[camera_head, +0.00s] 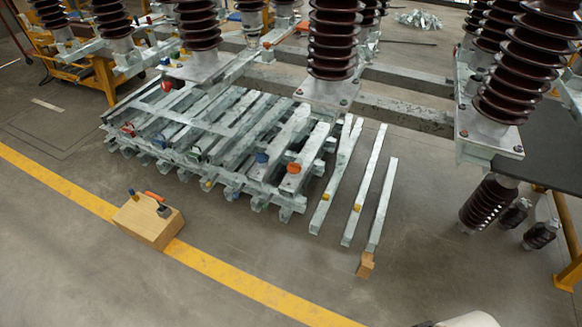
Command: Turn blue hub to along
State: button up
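Several small blue parts show, and I cannot tell which one is the blue hub. The clearest blue part (262,158) sits on a grey metal bar near the right side of the bar stack. A second blue part (159,141) is at the left of the stack, and a third (165,61) is at the back by an insulator base. They are too small to tell which way any of them is turned. My gripper is not in view. A pale rounded shape at the bottom edge may be part of my arm.
An orange part (293,168) sits right of the clearest blue one. A wooden box (148,226) with an orange handle stands on the floor by the yellow line (250,288). Loose bars (365,185) lie right of the stack. Large brown insulators (333,40) stand behind. Floor in front is clear.

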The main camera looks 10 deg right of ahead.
aim_at(260, 158)
jog(key=i+u, duration=0.1)
jog(key=i, duration=0.65)
jog(key=i+u, duration=0.15)
jog(key=i, duration=0.65)
jog(key=i+u, duration=0.1)
jog(key=i, duration=0.65)
jog(key=i+l+u, duration=0.1)
jog(key=i, duration=0.65)
